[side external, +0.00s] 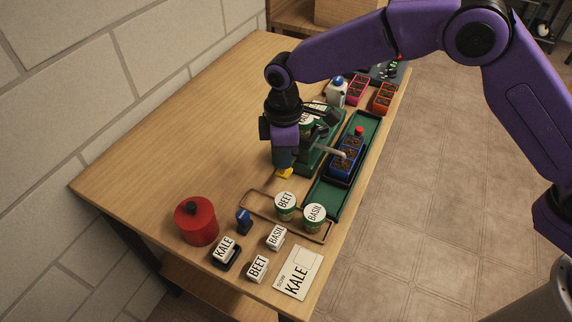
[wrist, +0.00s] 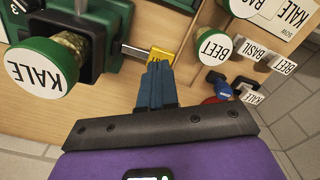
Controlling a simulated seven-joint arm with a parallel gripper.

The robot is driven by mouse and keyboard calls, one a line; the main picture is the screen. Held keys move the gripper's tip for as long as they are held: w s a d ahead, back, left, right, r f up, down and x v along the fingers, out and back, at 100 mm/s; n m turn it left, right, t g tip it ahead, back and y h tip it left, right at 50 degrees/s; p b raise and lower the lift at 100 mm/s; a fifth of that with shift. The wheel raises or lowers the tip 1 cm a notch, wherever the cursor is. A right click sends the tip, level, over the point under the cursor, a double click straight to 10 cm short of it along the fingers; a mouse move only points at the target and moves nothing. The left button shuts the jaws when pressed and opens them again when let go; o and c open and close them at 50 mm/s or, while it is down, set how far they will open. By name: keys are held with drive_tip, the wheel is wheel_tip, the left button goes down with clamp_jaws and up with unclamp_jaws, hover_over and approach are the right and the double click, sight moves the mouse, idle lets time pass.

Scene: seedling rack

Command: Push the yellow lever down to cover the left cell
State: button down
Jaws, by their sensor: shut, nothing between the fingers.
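The yellow lever (side external: 285,174) sticks out low at the front of the green machine (side external: 317,133). In the wrist view the lever's yellow end (wrist: 157,58) sits on a metal rod, just beyond my fingertips. My gripper (side external: 283,162) is shut and empty, pointing down right at the lever; I cannot tell whether it touches. In the wrist view the closed blue-grey fingers (wrist: 157,72) overlap the lever's near edge. The blue cell tray (side external: 346,160), with dark soil in its cells, sits in a green trough (side external: 321,197) beside the machine. A pale spout (side external: 328,149) reaches over it.
BEET (side external: 285,203) and BASIL (side external: 314,214) canisters stand in a wooden frame in front. A red pot (side external: 196,222), KALE, BEET and BASIL blocks and a KALE card (side external: 298,272) lie nearer. A KALE canister (wrist: 40,75) is on the machine. The table's left side is clear.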

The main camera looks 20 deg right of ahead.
sight(287, 171)
drive_tip(key=shift+f, duration=1.6)
drive_tip(key=shift+r, duration=0.1)
drive_tip(key=shift+r, duration=3.65)
drive_tip(key=shift+r, duration=0.1)
drive_tip(key=shift+s+d+r, duration=0.2)
drive_tip(key=shift+d, duration=0.1)
drive_tip(key=s+d+r+m, duration=0.1)
drive_tip(key=s+d+r, duration=0.3)
drive_tip(key=s+d, duration=0.35)
drive_tip(key=s+d+r, duration=0.3)
drive_tip(key=s+d, duration=0.3)
drive_tip(key=d, duration=0.2)
drive_tip(key=s+d+f+m, duration=0.1)
drive_tip(key=s+d, duration=1.4)
drive_tip(key=d, duration=0.2)
drive_tip(key=shift+s+d+f, duration=0.15)
drive_tip(key=shift+s+d, duration=0.1)
